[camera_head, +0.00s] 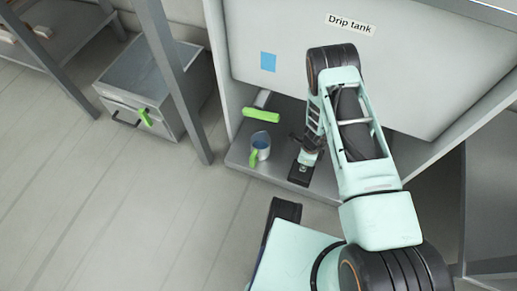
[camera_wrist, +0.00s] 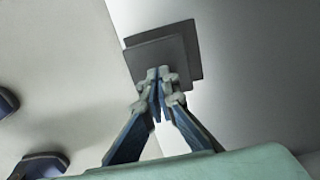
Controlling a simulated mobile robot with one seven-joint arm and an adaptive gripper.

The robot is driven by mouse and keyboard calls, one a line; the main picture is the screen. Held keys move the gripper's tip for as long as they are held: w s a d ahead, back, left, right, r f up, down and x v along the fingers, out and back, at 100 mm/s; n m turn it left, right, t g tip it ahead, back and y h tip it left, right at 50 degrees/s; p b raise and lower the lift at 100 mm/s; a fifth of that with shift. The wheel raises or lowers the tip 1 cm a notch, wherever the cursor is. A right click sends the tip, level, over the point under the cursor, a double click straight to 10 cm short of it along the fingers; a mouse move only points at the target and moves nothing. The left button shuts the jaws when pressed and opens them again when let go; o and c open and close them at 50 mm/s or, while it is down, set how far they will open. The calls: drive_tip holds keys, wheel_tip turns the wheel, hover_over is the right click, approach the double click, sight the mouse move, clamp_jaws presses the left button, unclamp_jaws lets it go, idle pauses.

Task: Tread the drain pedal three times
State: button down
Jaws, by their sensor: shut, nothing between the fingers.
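The drain pedal (camera_head: 300,174) shows in the head view as a small dark plate on the grey base below the tank labelled "Drip tank" (camera_head: 351,24). In the wrist view the pedal (camera_wrist: 165,48) is a dark square plate with a second plate edge showing behind it. My gripper (camera_head: 304,167) is shut and empty, pointing down at the pedal. In the wrist view its fingertips (camera_wrist: 158,75) overlap the plate's lower edge. I cannot tell whether they touch it. My gripper partly hides the pedal in both views.
A blue cup (camera_head: 262,142) with a green handle stands on the base (camera_head: 238,158), left of the pedal. A green-handled item (camera_head: 261,114) is behind it. A grey cabinet (camera_head: 160,80) and a post stand at left. The floor (camera_head: 130,220) in front is clear.

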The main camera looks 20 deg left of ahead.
drive_tip(key=shift+f, duration=1.8)
drive_tip(key=shift+r, duration=0.1)
drive_tip(key=shift+r+p, duration=2.05)
drive_tip(key=shift+r, duration=1.7)
